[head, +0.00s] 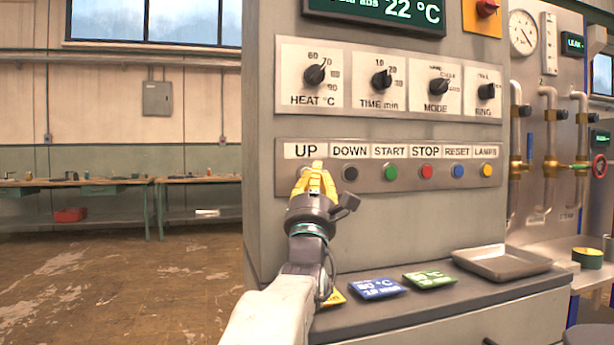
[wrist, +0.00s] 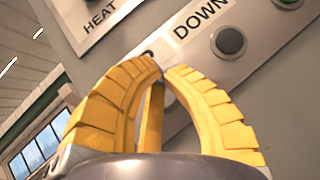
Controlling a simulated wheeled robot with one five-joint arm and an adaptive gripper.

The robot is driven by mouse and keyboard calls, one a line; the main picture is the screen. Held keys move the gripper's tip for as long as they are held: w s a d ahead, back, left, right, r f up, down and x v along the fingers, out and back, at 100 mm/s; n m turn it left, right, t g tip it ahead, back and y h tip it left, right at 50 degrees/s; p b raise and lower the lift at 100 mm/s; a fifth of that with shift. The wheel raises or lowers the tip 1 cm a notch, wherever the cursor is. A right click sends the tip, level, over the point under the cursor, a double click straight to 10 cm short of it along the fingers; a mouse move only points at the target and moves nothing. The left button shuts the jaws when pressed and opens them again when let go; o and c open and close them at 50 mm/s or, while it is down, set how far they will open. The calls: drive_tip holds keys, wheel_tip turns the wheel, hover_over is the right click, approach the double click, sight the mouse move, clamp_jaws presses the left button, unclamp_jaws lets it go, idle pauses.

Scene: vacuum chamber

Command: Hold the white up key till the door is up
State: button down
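The UP label (head: 306,151) is at the left end of the key panel (head: 400,180) on the grey cabinet. The white up key below it is mostly hidden behind my gripper. My gripper (head: 317,168) has its yellow fingertips together, right in front of the key's place. In the wrist view the fingertips (wrist: 162,68) meet close to the panel, left of the DOWN label (wrist: 200,22) and its black key (wrist: 229,41). I cannot tell whether the tips touch or press the key. No door is recognisable in either view.
Green, red, blue and yellow keys continue right of the black key (head: 350,173). Knobs (head: 315,75) are above. A ledge below holds a blue card (head: 377,288), a green card (head: 430,279) and a metal tray (head: 502,263). Open floor (head: 110,285) lies left.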

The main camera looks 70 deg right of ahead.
drive_tip(key=shift+w+d+f+b, duration=0.1)
drive_tip(key=shift+w+d+b, duration=0.15)
drive_tip(key=shift+b, duration=0.55)
idle(0.9)
